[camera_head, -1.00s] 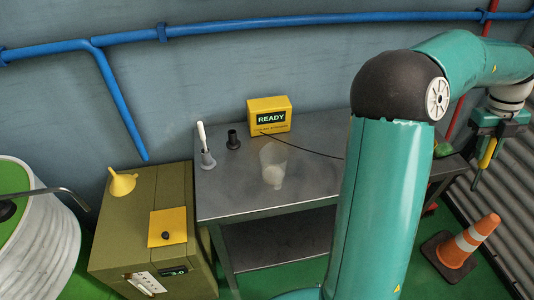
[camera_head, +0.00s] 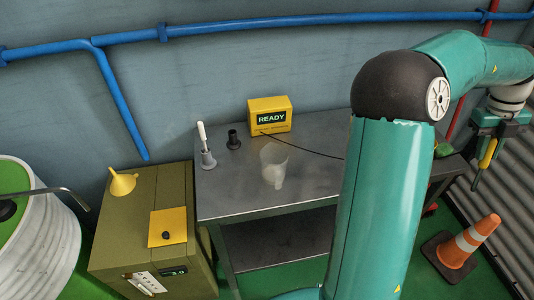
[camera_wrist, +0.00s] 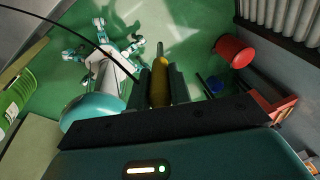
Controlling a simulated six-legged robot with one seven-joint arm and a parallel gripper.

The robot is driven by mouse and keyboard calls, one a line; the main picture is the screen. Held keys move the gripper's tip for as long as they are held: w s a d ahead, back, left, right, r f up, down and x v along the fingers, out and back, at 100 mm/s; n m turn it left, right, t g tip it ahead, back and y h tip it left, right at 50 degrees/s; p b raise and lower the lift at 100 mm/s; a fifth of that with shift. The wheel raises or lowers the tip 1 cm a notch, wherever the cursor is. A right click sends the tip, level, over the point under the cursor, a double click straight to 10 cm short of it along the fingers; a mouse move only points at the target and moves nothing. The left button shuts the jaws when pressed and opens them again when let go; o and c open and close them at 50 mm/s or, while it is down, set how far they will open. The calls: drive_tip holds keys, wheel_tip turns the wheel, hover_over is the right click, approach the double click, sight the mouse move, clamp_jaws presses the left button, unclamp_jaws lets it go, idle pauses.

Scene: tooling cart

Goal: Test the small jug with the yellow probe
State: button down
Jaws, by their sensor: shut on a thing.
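The small jug (camera_head: 273,165) is translucent and whitish, standing on the metal cart top (camera_head: 225,188) in the head view. A yellow tester box (camera_head: 270,114) stands behind it and its screen reads READY. A thin black cable runs from the box to the right, behind my arm. My gripper (camera_head: 487,158) is at the far right, well away from the jug and beyond the cart's right end. It is shut on the yellow probe (camera_head: 488,152). The wrist view shows the probe (camera_wrist: 160,84) between the two fingers, its grey tip pointing away over the green floor. The jug is not in the wrist view.
A grey holder with a white stick (camera_head: 207,158) and a black holder (camera_head: 233,139) stand left on the cart. An olive cabinet (camera_head: 125,225) bears a yellow funnel (camera_head: 121,183). An orange cone (camera_head: 462,245) stands below my gripper. My arm hides the cart's right part.

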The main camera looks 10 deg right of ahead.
drive_tip(key=shift+s+d+v, duration=0.1)
drive_tip(key=shift+s+v, duration=0.1)
drive_tip(key=shift+v, duration=0.75)
drive_tip(key=shift+s+d+v, duration=0.1)
drive_tip(key=shift+s+v, duration=0.1)
drive_tip(key=shift+v, duration=0.8)
drive_tip(key=shift+s+r, duration=0.1)
